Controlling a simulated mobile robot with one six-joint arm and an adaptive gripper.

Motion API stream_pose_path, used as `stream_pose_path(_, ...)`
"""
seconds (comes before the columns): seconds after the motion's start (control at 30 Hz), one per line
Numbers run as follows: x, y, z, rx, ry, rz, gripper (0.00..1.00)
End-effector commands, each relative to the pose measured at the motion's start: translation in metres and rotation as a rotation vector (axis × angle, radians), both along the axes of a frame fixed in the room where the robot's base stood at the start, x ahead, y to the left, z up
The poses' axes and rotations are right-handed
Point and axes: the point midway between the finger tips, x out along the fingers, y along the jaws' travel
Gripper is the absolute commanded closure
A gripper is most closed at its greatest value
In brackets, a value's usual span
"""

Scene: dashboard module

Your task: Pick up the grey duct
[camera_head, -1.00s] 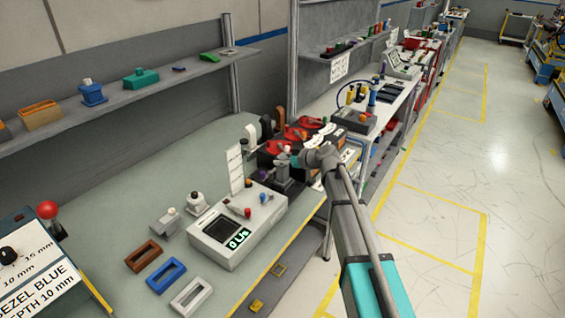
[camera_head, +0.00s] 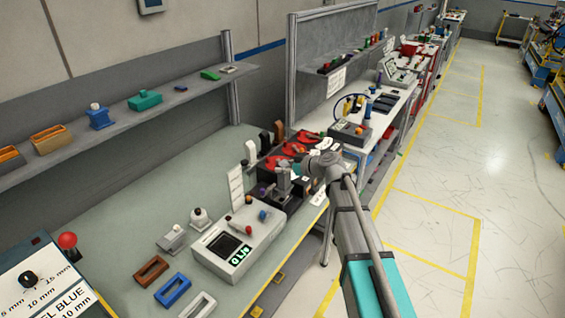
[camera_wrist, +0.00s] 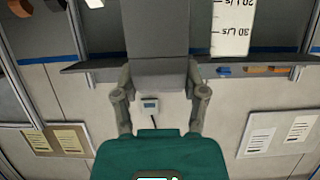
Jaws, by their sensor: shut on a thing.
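The grey duct (camera_wrist: 155,45) is a plain block between the two fingers of my gripper (camera_wrist: 160,82) in the wrist view. The fingers press on its left and right sides, and its far end runs out of the top of the picture. In the head view my gripper (camera_head: 296,172) is small and partly hidden by my wrist. The dark grey duct (camera_head: 284,184) shows just left of it, above the far end of the white tester box (camera_head: 262,217). I cannot tell whether the duct touches the box.
A brown, a blue and a white frame (camera_head: 197,304) lie on the bench (camera_head: 130,215), near two small grey and white fittings. A tall white scale card (camera_head: 236,188) stands behind the tester. Red-topped parts (camera_head: 280,161) crowd the space beyond my gripper. A shelf (camera_head: 130,118) runs along the wall.

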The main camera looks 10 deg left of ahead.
Motion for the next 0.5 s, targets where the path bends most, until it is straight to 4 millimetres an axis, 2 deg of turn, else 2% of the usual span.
stream_pose_path(0.03,-0.016,-0.005,0.010,0.000,0.000,0.000,1.00)
stream_pose_path(0.2,-0.047,-0.017,0.024,0.000,0.000,0.000,1.00)
stream_pose_path(0.5,-0.078,-0.030,0.037,0.000,0.000,0.000,1.00)
